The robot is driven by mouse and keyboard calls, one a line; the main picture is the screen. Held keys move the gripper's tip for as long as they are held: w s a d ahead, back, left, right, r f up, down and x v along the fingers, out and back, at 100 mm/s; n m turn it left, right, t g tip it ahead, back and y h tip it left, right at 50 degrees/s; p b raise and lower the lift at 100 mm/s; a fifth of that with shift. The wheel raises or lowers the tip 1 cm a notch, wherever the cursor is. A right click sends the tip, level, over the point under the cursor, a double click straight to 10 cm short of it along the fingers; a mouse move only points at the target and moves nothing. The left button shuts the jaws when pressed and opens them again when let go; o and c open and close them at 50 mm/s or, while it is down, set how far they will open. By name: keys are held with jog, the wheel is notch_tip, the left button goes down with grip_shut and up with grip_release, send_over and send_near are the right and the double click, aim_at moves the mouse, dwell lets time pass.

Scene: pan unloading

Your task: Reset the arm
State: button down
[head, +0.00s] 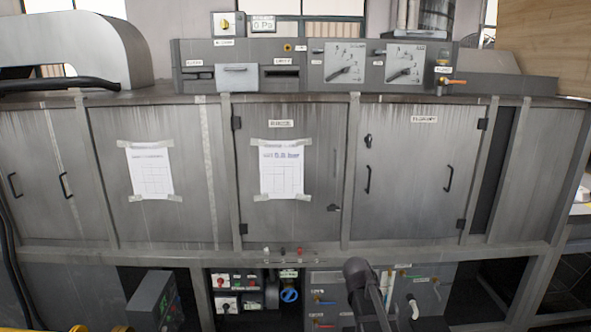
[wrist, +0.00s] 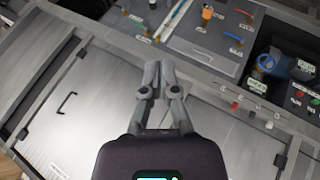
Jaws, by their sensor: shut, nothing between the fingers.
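My gripper (wrist: 160,70) shows in the wrist view, its two grey fingers together and nothing between them. It is in front of the grey metal cabinet, whose door (wrist: 95,115) lies behind it in that view. No part of the fingers appears to touch the cabinet, though the exact gap is hard to tell. In the head view a dark part of my arm (head: 366,285) rises at the lower middle; the fingers cannot be made out there.
The cabinet has a right door (head: 410,170) with black handles and a middle door with a taped paper (head: 282,172). Below are a switch panel (head: 238,290) and a knob panel (head: 325,298). A dial unit (head: 345,65) stands on top.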

jog(key=s+a+f+g+y, duration=0.1)
jog(key=s+a+y, duration=0.1)
jog(key=s, duration=0.5)
jog(key=s+a+f+m+g+y, duration=0.1)
jog(key=s+a+g+y, duration=0.1)
jog(key=s, duration=0.4)
jog(key=s+a+f+g+y, duration=0.1)
jog(key=s+a+f+g, duration=0.1)
jog(key=s+a, duration=0.2)
jog(key=shift+s+y, duration=0.4)
jog(key=shift+s, duration=1.45)
